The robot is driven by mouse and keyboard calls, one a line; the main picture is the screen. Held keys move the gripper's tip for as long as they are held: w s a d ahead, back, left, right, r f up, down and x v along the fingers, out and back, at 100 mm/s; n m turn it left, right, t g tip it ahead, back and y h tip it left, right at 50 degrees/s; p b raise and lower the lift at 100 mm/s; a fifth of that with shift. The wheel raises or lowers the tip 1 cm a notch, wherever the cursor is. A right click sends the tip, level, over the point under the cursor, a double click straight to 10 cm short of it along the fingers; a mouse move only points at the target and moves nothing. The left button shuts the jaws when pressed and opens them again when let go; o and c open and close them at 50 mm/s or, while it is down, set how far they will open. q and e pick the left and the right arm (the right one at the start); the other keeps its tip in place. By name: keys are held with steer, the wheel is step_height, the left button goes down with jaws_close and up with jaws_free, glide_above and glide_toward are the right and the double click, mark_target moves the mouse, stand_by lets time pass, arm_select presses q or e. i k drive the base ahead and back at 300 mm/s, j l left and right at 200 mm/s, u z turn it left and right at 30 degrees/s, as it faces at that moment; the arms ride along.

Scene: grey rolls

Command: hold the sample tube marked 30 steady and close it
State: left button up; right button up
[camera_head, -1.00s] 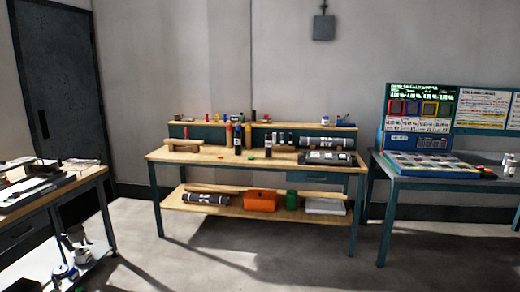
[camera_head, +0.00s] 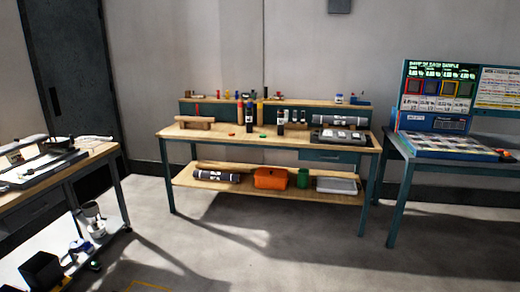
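Several upright dark tubes or bottles stand on the wooden workbench (camera_head: 190,133) ahead of me. One dark tube (camera_head: 280,123) stands near the middle, and another dark tube (camera_head: 250,118) stands just left of it. Small red and green pieces lie on the bench top near them; I cannot tell whether they are caps. No number 30 can be read at this distance, so I cannot tell which tube carries it. Neither of my grippers is in view.
A wooden block stand (camera_head: 194,123) and a grey tray (camera_head: 340,137) sit on the bench. An orange box (camera_head: 270,179) is on its lower shelf. A side table (camera_head: 75,168) stands left, a display table (camera_head: 398,150) right. Open floor (camera_head: 260,245) lies in front.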

mark_target(281, 114)
steer(key=i+j+u, duration=0.3)
steer(key=i, duration=0.75)
steer(key=i+u, duration=0.25)
steer(key=i, duration=0.8)
steer(key=i+z, duration=0.15)
steer(key=i, duration=0.3)
steer(key=i+j+z, duration=0.2)
steer(key=i, duration=0.3)
steer(key=i+j+z, duration=0.15)
steer(key=i, duration=0.3)
steer(key=i+j+z, duration=0.2)
steer(key=i, duration=0.25)
steer(key=i+j+z, duration=0.7)
steer(key=i+j, duration=0.1)
steer(key=j, duration=0.05)
